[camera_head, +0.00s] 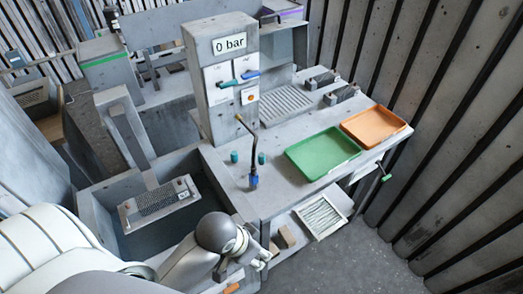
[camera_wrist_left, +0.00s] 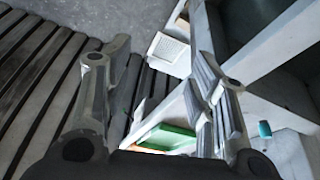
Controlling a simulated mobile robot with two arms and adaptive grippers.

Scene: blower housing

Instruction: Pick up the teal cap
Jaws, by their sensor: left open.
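Two small teal caps stand upright on the grey bench top, one to the left (camera_head: 234,157) and one to the right (camera_head: 261,158) of the upright lance (camera_head: 251,148) with a blue fitting. My left gripper (camera_head: 262,262) is low, near the front edge of the bench, well apart from both caps. In the left wrist view its two fingers (camera_wrist_left: 165,75) are spread with nothing between them. One teal cap (camera_wrist_left: 264,129) shows there at the lower right, outside the fingers; I cannot tell which one it is. My right gripper is not in view.
A green tray (camera_head: 322,154) and an orange tray (camera_head: 374,126) lie on the right of the bench. A grey pillar (camera_head: 222,110) with a "0 bar" display stands behind the caps. A sunken basin (camera_head: 190,220) with a grille part lies left.

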